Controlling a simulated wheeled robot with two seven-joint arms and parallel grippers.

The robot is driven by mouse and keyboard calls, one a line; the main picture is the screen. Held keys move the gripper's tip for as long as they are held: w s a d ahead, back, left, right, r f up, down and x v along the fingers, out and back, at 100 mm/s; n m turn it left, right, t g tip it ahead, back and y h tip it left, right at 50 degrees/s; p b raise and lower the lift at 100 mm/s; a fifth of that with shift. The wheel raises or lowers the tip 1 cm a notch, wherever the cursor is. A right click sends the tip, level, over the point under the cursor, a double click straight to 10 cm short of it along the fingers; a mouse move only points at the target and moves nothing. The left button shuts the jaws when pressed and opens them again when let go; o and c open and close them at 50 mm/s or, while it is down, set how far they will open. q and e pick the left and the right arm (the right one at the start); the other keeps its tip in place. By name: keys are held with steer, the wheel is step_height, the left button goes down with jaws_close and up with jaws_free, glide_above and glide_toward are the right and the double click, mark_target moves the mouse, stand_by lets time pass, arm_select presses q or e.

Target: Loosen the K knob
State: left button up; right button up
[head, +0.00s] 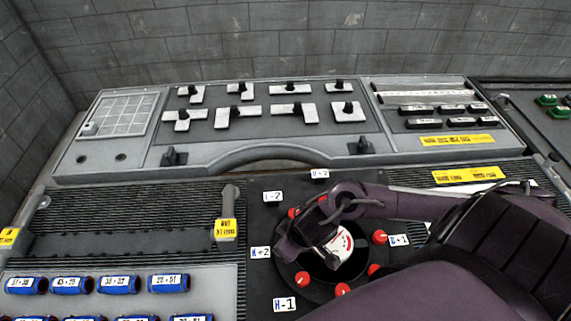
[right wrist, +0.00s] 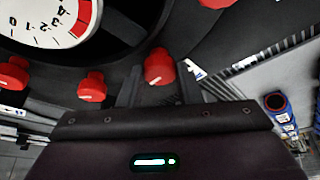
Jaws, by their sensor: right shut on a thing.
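A round black panel with red knobs around a white dial (head: 342,241) stands in the lower middle of the head view. The K label (head: 260,253), reading "K+2", is left of the dial. My right gripper (head: 287,248) comes in from the right over the dial and covers the spot beside that label. In the right wrist view a red knob (right wrist: 158,68), apparently the K knob, sits between the fingers of my right gripper (right wrist: 160,84), which is shut on it. A white label (right wrist: 195,69) lies beside it. My left gripper is not in view.
Other red knobs (head: 380,237) ring the dial, and two (right wrist: 91,87) sit close to the gripper. Blue cylinders (head: 118,284) lie at the lower left. A grey console (head: 230,150) with black levers stands behind.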

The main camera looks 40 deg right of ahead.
steer(key=shift+d+r+n+g+y+p, duration=0.1)
steer(key=shift+n+g+y+p, duration=0.2)
steer(key=shift+n+p, duration=0.65)
steer(key=n+y, duration=0.1)
steer(key=n, duration=0.2)
steer(key=shift+g+p, duration=0.3)
steer(key=shift+p, duration=0.05)
steer(key=n+g, duration=0.1)
steer(key=n, duration=0.2)
steer(key=shift+w+d+n+y+p, duration=0.1)
steer(key=shift+w+n+y+p, duration=0.05)
steer(key=shift+n+y+p, duration=0.25)
steer(key=n+g, duration=0.1)
steer(key=n, duration=0.2)
steer(key=shift+w+n+y+b, duration=0.15)
steer(key=shift+n+y+b, duration=0.1)
steer(key=shift+y+b, duration=0.1)
steer(key=shift+n+g+b, duration=0.95)
steer(key=shift+n+g, duration=0.15)
steer(key=shift+n, duration=1.4)
steer(key=o, duration=0.9)
steer(key=shift+o, duration=0.2)
